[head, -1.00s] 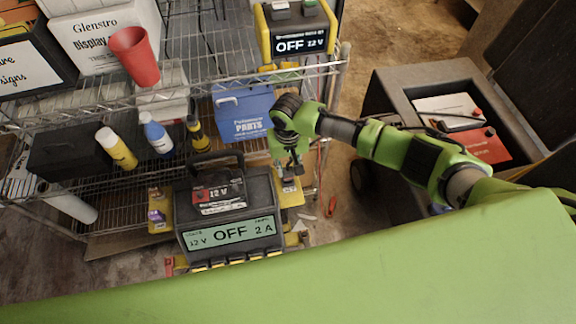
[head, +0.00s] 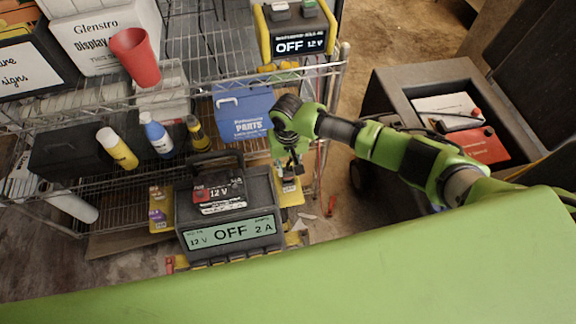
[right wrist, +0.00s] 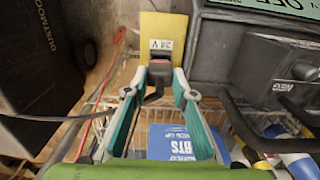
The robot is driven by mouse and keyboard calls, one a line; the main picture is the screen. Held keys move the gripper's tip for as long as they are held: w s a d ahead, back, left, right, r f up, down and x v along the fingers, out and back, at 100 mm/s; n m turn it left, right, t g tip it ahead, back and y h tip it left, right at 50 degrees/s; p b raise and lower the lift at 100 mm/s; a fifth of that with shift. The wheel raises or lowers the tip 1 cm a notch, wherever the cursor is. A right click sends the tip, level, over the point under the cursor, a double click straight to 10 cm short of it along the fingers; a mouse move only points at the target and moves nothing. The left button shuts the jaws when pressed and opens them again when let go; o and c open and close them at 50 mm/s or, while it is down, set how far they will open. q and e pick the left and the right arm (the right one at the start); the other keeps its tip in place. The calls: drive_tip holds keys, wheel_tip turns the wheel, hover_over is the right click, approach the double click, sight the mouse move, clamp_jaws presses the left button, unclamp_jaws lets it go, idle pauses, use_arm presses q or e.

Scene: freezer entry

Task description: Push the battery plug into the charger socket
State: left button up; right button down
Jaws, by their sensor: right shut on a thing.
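The charger (head: 262,190) is a dark box with a handle and a lit display reading 12 V, OFF, 2 A. It stands low at the rack's front. My right gripper (head: 290,166) points down just right of the charger. In the right wrist view its fingers (right wrist: 160,92) are closed around a dark plug with a red part (right wrist: 159,70). The plug lies against or just in front of a yellow panel (right wrist: 163,27) labelled 24 V; I cannot tell whether it is seated in a socket. The charger's grey side with a NEG label shows at right (right wrist: 262,70). My left gripper is out of view.
A wire rack (head: 190,84) holds a blue parts box (head: 245,112), several bottles and a red cup (head: 134,55). Another charger reading OFF 12 V (head: 297,45) is on the upper shelf. A dark cart (head: 392,85) stands at right. Thin cables run near the gripper.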

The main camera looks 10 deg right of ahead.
drive_tip(key=shift+f+b, duration=0.55)
drive_tip(key=shift+f, duration=0.8)
drive_tip(key=c, duration=1.6)
unclamp_jaws()
wheel_tip(320, 180, up, 12)
drive_tip(key=shift+f, duration=0.1)
